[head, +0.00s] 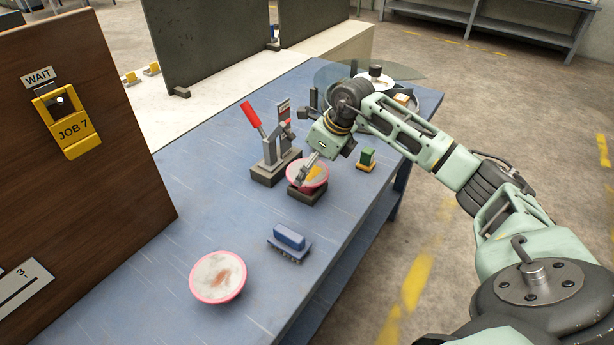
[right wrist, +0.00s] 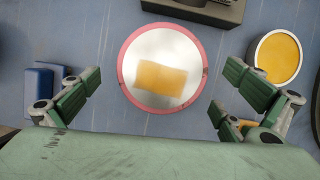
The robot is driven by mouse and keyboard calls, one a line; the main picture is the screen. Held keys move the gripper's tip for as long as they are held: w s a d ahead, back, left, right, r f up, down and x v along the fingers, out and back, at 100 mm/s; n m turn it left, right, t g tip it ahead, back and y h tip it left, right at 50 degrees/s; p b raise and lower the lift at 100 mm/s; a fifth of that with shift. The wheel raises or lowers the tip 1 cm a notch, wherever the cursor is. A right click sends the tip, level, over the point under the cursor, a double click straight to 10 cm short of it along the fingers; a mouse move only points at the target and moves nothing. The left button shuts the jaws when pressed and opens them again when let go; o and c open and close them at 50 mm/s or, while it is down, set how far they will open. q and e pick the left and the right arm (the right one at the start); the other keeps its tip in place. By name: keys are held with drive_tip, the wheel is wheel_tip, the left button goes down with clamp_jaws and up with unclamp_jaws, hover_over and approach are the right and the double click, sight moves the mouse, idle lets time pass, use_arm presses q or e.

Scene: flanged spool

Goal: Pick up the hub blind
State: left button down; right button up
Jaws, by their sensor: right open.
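A round disc with a pink rim, a pale face and a yellow patch (right wrist: 163,67) lies below my right gripper; it also shows in the head view (head: 316,170), partly covered by the gripper. I take it for the hub blind, but no label confirms this. My right gripper (head: 303,184) is over it. In the right wrist view the gripper's green fingers (right wrist: 167,93) are spread wide, one on each side, with nothing held. A second pink-rimmed disc with a brown stain (head: 218,277) lies at the near end of the blue table. My left gripper is not in view.
A toggle clamp with a red handle (head: 252,116) stands just left of the gripper. A blue brush (head: 290,240) lies nearer, and a green-handled item (head: 367,157) to the right. A yellow-faced round piece (right wrist: 278,57) is beside the right finger. A brown board (head: 90,220) stands at left.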

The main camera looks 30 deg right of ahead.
drive_tip(key=p+x, duration=0.1)
drive_tip(key=x, duration=0.2)
drive_tip(key=shift+w+f, duration=0.1)
drive_tip(key=shift+f, duration=0.25)
drive_tip(key=shift+w+f, duration=0.1)
drive_tip(key=shift+f, duration=0.15)
drive_tip(key=c, duration=1.9)
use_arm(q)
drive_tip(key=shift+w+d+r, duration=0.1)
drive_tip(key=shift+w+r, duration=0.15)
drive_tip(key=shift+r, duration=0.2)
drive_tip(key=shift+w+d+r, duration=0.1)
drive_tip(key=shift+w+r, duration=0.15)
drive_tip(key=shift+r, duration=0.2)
use_arm(e)
drive_tip(key=shift+w+r, duration=0.1)
